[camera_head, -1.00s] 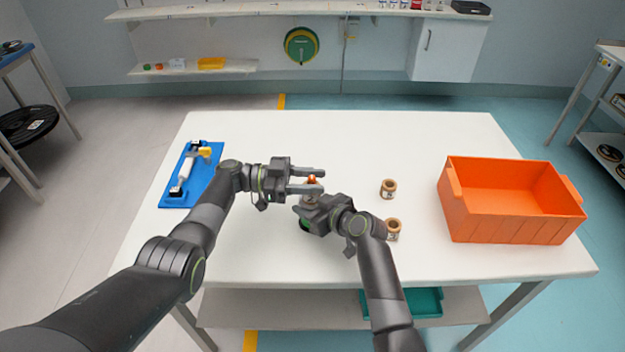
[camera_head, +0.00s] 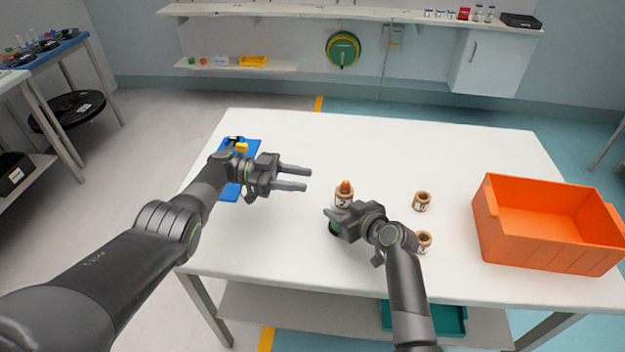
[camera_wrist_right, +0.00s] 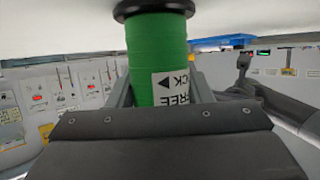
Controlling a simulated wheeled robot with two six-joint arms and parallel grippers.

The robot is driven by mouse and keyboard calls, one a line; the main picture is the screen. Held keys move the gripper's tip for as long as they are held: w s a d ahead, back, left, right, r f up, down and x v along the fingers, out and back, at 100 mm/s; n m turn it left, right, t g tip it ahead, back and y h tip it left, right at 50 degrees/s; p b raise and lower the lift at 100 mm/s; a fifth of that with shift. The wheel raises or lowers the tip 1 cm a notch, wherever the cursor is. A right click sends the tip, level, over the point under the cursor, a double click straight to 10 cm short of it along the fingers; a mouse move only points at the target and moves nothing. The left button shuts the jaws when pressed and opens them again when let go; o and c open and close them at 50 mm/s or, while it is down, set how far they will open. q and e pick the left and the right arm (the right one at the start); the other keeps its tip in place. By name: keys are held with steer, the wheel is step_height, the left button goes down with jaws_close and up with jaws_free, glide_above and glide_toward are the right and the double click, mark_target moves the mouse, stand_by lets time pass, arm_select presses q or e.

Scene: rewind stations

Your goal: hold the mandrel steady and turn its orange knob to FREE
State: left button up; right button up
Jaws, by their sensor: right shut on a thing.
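The mandrel (camera_head: 334,228) is a green upright post on the white table. A brown core with a numbered label (camera_head: 344,197) shows at its upper part, and the orange knob (camera_head: 346,186) is on top. My right gripper (camera_head: 333,214) is shut on the mandrel's green body. In the right wrist view the green body (camera_wrist_right: 157,50) is between the fingers, above a black base flange (camera_wrist_right: 153,8). Its white label (camera_wrist_right: 172,88) shows "FREE", part of "LOCK" and a black triangle. Which mark the knob points to I cannot tell. My left gripper (camera_head: 308,179) is open and empty, left of the knob and apart from it.
Two brown cores (camera_head: 422,201) (camera_head: 424,242) stand right of the mandrel, the nearer one close to my right wrist. An orange bin (camera_head: 545,247) is at the table's right. A blue board (camera_head: 252,150) lies behind my left forearm. The table's back middle is clear.

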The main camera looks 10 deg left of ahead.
arm_select(q)
steer(key=shift+a, duration=0.3)
steer(key=n+t+y, duration=0.2)
steer(key=n+t, duration=0.4)
steer(key=t, duration=0.3)
glide_toward(345, 185)
steer(key=x, duration=1)
steer(key=shift+w+d+f, duration=0.1)
steer(key=shift+w+f, duration=0.3)
steer(key=shift+w, duration=0.05)
jaws_close()
